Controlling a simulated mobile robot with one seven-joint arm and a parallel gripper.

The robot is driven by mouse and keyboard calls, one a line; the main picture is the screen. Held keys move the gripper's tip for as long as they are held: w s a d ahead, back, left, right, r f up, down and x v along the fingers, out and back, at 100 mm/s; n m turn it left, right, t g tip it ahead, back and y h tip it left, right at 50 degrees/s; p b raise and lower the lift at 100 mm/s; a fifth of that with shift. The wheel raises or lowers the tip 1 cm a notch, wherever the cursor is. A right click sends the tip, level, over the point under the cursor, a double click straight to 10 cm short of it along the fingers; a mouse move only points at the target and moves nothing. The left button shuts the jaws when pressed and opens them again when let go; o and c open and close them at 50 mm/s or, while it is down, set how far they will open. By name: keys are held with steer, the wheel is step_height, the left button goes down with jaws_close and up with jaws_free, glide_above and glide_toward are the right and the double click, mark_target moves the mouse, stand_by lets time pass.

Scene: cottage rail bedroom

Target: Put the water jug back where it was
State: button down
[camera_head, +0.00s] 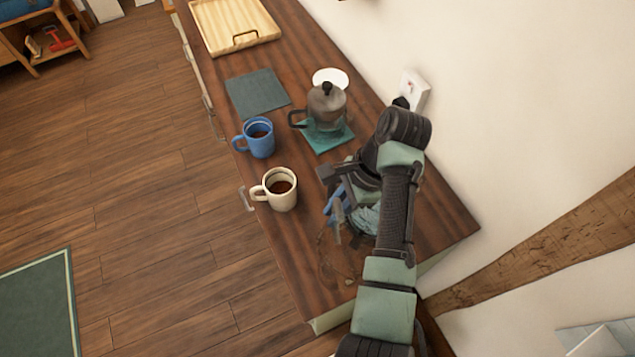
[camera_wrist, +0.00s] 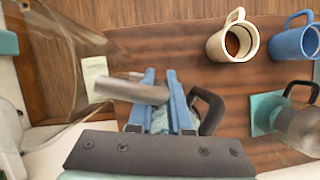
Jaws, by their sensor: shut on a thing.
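The water jug (camera_head: 328,262) looks like a clear glass vessel near the front end of the wooden sideboard, faint and partly hidden by my arm. In the wrist view the clear jug (camera_wrist: 62,60) fills the left side, with a grey bar-like handle (camera_wrist: 130,91) reaching between my blue fingers. My gripper (camera_head: 338,212) is shut on this handle; the fingers also show in the wrist view (camera_wrist: 160,82). I cannot tell whether the jug's base touches the sideboard. A dark slate mat (camera_head: 250,95) lies bare farther back.
On the sideboard (camera_head: 420,210) a cream mug (camera_head: 283,198) and a blue mug (camera_head: 262,148) stand left of my arm. A grey pot (camera_head: 325,108) stands on a teal mat (camera_head: 337,142). A white saucer (camera_head: 330,74) and wooden tray (camera_head: 222,22) are behind. The wall borders the right.

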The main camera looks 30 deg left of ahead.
mark_target(354, 249)
steer(key=m, duration=0.1)
steer(key=r+m+t, duration=0.1)
steer(key=m, duration=0.1)
steer(key=m+t+y+p, duration=0.1)
steer(key=m, duration=0.1)
steer(key=shift+s+a+r, duration=0.1)
steer(key=shift+a+r, duration=0.1)
steer(key=shift+r, duration=0.1)
steer(key=d+m+t, duration=0.1)
steer(key=m, duration=0.2)
steer(key=d+m+t+p, duration=0.1)
steer(key=d+m, duration=0.1)
steer(key=s+d+f+m+t+p, duration=0.1)
steer(key=d+m, duration=0.1)
steer(key=m, duration=0.1)
steer(key=shift+s+d+m, duration=0.1)
steer(key=shift+d+m, duration=0.1)
steer(key=shift+m, duration=0.1)
steer(key=shift+d+f+m, duration=0.15)
steer(key=shift+d+m, duration=0.1)
steer(key=shift+m, duration=0.05)
step_height(354, 249, down, 10)
steer(key=shift+d+r+p, duration=0.1)
steer(key=shift+p, duration=0.45)
steer(key=shift+f, duration=0.2)
steer(key=c, duration=0.8)
jaws_free()
steer(key=shift+c, duration=0.2)
